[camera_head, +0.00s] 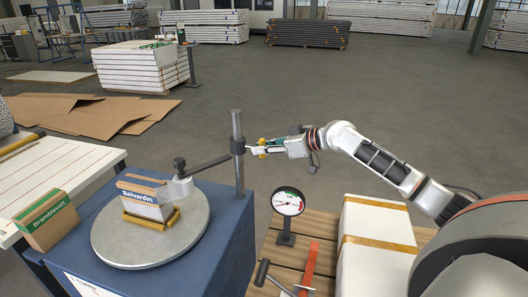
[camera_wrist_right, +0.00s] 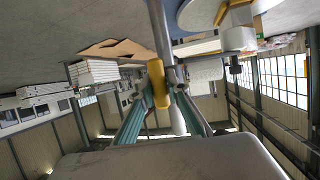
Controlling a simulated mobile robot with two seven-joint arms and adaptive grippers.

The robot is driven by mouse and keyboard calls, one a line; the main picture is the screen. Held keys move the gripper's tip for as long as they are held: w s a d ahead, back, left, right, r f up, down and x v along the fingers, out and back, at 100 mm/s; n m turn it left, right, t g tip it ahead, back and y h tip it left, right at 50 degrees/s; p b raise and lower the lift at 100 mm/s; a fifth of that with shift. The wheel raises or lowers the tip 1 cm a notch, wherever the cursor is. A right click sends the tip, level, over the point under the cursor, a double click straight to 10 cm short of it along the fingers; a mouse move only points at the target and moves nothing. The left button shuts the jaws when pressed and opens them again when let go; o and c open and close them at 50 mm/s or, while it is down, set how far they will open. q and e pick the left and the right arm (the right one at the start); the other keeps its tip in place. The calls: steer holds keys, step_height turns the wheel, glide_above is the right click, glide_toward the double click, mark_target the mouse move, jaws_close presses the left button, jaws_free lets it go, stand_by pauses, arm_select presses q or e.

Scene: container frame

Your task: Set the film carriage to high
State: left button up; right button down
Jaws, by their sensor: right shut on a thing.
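The film carriage (camera_head: 238,147) is a dark collar on the upper half of a grey upright mast (camera_head: 239,178). Its dark arm reaches left and down to a pale film roll (camera_head: 182,188) beside the boxed load on the turntable. My right gripper (camera_head: 259,149) is at the carriage, just right of the mast. In the right wrist view the teal fingers (camera_wrist_right: 160,108) are shut on a yellow handle (camera_wrist_right: 157,85) close to the mast. The handle's join to the carriage is partly hidden. My left gripper is not in view.
A round grey turntable (camera_head: 120,248) on a blue base (camera_head: 222,254) carries the Belvardin box (camera_head: 143,199). A Bramblevolt box (camera_head: 47,222) stands left. A dial gauge (camera_head: 288,201), a red tool (camera_head: 310,264) and a white taped box (camera_head: 372,262) stand right.

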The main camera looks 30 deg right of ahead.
steer(key=c, duration=2)
jaws_free()
steer(key=shift+w+d+r, duration=0.15)
steer(key=shift+d+r, duration=0.05)
steer(key=shift+r, duration=0.35)
steer(key=shift+o, duration=0.2)
steer(key=shift+f, duration=0.25)
steer(key=v, duration=1.2)
steer(key=shift+f, duration=0.1)
